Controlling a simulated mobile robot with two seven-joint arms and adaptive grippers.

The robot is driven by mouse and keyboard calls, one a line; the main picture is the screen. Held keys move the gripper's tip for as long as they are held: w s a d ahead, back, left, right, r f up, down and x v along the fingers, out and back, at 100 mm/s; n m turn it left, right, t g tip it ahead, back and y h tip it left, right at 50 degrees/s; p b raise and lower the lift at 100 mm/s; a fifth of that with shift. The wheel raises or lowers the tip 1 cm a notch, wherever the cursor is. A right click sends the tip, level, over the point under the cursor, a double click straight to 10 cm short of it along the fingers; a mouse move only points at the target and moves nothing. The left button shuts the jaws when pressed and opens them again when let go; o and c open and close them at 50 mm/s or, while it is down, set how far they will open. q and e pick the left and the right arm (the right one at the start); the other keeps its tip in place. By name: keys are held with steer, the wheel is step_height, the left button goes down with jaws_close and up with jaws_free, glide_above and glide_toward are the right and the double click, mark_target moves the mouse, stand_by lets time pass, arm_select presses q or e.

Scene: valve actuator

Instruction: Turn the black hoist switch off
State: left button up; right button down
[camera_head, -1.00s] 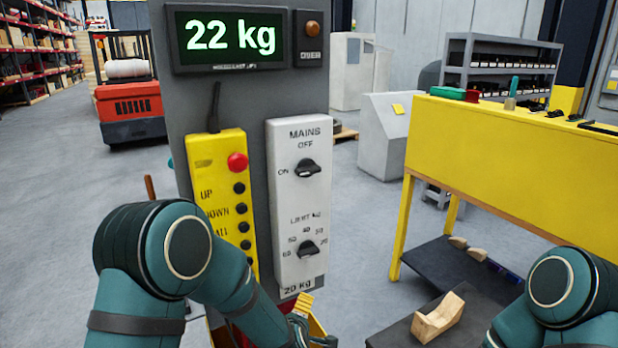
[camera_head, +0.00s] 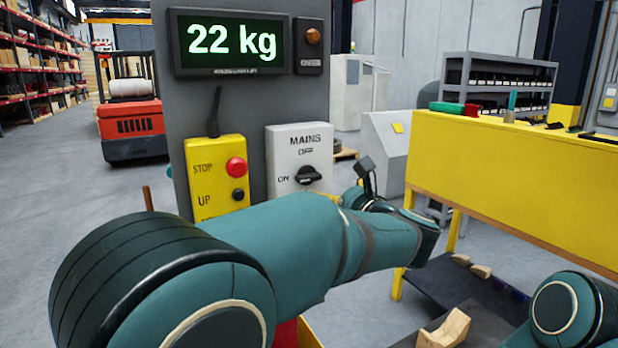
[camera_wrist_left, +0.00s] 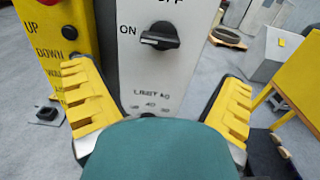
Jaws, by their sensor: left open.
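The black hoist switch (camera_head: 308,176) is a rotary knob on the white MAINS panel (camera_head: 285,150). Its grip lies roughly level, its marked end towards ON, with OFF printed above. The knob (camera_wrist_left: 160,36) also shows in the left wrist view, ahead of my left gripper (camera_wrist_left: 158,80). That gripper's yellow fingers are open and spread on either side of the white panel, with the knob between and beyond them, apparently untouched. In the head view, my left forearm hides most of the gripper and the lower panel. My right gripper is out of view.
Left of the panel is a yellow button box (camera_head: 215,180) with a red stop button (camera_head: 236,167). A display (camera_head: 232,40) reading 22 kg is above. A yellow workbench (camera_head: 510,180) stands at right, with a wooden block (camera_head: 445,330) below.

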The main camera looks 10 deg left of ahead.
mark_target(311, 178)
arm_select(q)
steer(key=x, duration=1)
steer(key=shift+w+a+p, duration=0.15)
steer(key=shift+w+p, duration=0.1)
steer(key=shift+p, duration=0.05)
steer(key=c, duration=1.2)
